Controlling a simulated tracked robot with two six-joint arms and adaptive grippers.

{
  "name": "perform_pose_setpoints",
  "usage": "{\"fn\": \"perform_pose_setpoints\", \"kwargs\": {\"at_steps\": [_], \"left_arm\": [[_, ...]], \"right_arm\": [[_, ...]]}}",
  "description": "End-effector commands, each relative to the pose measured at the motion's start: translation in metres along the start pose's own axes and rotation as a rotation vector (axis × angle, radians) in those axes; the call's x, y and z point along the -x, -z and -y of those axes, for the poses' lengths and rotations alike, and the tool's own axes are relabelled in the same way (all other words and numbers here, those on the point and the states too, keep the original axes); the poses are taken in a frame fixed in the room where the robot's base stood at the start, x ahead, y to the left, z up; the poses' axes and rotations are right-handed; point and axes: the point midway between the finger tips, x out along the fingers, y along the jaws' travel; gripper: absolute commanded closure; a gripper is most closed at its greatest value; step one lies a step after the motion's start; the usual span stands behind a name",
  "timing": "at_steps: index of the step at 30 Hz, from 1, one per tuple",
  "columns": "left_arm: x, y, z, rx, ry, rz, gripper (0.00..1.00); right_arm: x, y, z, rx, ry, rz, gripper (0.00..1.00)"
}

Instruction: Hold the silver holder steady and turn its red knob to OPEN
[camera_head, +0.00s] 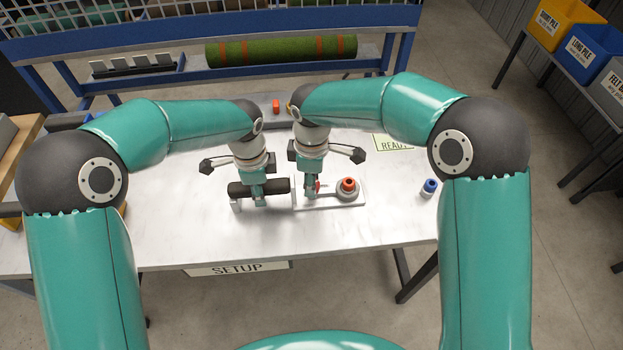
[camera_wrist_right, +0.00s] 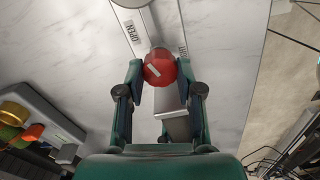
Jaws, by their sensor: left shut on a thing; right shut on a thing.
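The silver holder (camera_head: 236,206) lies on the white table, with pale end plates and a dark bar (camera_head: 275,187) between them. My left gripper (camera_head: 259,200) is shut on that bar from above. The red knob (camera_head: 317,186) is at the holder's right end. My right gripper (camera_head: 311,194) is shut on it. In the right wrist view the red knob (camera_wrist_right: 159,66) sits between both fingertips (camera_wrist_right: 159,80). A pale mark runs diagonally across it. An OPEN label (camera_wrist_right: 133,33) shows at upper left; another label right of the knob is partly hidden.
A grey round piece with an orange-red top (camera_head: 348,186) stands on a plate right of the knob. A blue and white bottle (camera_head: 429,188) is farther right. A small orange block (camera_head: 276,106) lies at the back. The front of the table is clear.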

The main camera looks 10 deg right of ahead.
Motion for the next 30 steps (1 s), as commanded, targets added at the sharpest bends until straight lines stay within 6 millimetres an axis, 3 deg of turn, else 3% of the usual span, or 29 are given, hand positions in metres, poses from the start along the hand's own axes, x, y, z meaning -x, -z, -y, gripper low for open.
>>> {"fn": "perform_pose_setpoints", "kwargs": {"at_steps": [1,5,17,23,30], "left_arm": [[0.0,0.0,0.0,-0.002,-0.001,0.001,1.0],[0.0,0.0,0.0,-0.002,-0.001,0.001,1.0],[0.0,0.0,0.0,-0.002,-0.001,0.001,1.0],[0.0,0.0,0.0,-0.002,-0.001,0.001,1.0],[0.0,0.0,0.0,-0.001,-0.001,0.001,1.0]], "right_arm": [[0.001,0.0,0.0,0.001,-0.002,-0.001,0.61],[0.001,0.0,0.0,0.001,-0.002,0.0,0.39],[0.004,0.0,-0.001,0.0,-0.002,-0.001,0.39],[0.029,0.0,-0.001,0.0,-0.005,-0.002,0.39],[0.077,0.001,-0.002,0.0,-0.004,-0.002,0.39]]}}
